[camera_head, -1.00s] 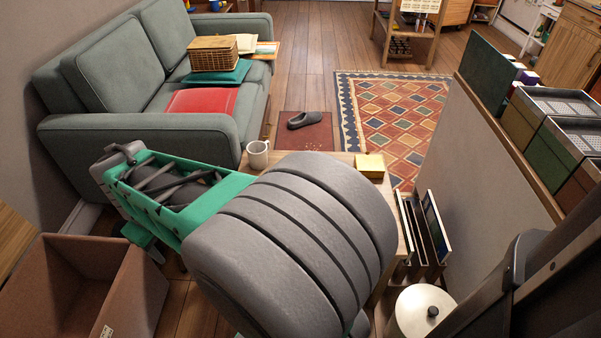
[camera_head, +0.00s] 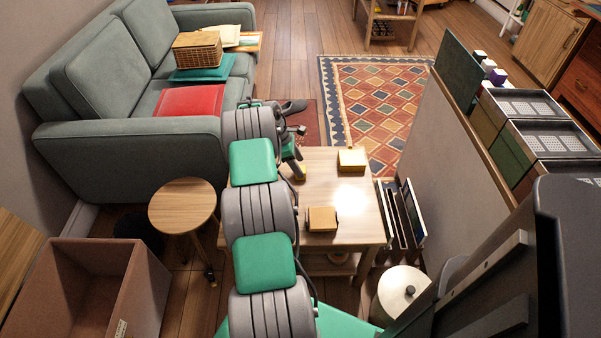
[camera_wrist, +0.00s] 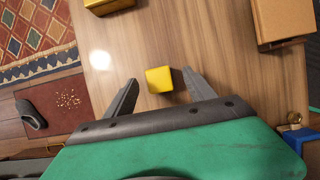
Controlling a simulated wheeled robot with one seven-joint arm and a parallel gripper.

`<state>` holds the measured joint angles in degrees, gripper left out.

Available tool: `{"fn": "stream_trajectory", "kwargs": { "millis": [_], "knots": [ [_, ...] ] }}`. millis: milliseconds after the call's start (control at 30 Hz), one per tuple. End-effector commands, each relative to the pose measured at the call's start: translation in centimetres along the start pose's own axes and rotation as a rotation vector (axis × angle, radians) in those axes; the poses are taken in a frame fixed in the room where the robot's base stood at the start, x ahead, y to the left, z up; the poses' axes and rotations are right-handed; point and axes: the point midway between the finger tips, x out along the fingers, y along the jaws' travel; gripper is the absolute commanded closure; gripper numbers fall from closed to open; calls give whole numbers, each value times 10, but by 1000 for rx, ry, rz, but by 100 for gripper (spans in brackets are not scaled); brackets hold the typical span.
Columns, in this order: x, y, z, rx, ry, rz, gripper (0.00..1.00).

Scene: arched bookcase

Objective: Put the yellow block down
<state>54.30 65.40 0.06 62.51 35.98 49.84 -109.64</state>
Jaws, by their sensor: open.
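The small yellow block (camera_wrist: 159,79) shows between the two fingers of my gripper (camera_wrist: 160,77) in the wrist view. The fingers are spread, with a gap on each side of the block. The block appears to rest on the wooden table (camera_wrist: 150,40). In the head view my gripper (camera_head: 296,162) points down over the left part of the table (camera_head: 350,200), and a bit of the yellow block (camera_head: 299,173) shows beside it. My arm hides part of the table's left side there.
A yellow-topped box (camera_head: 352,158) and a brown box (camera_head: 321,219) stand on the table to the right of my gripper. A round stool (camera_head: 183,204) and sofa (camera_head: 150,145) are left. A file rack (camera_head: 405,215) stands right. The table's middle is mostly clear.

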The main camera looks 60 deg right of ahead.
Motion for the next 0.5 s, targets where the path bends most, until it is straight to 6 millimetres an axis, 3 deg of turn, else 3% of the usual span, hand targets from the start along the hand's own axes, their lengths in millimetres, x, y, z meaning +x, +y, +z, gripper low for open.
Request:
{"fn": "stream_trajectory", "kwargs": {
  "millis": [100,200,500],
  "knots": [
    [26,2,-6,0,0,-2,36],
    [39,3,-5,1,0,0,36],
    [43,3,-5,0,1,1,39]
  ]
}}
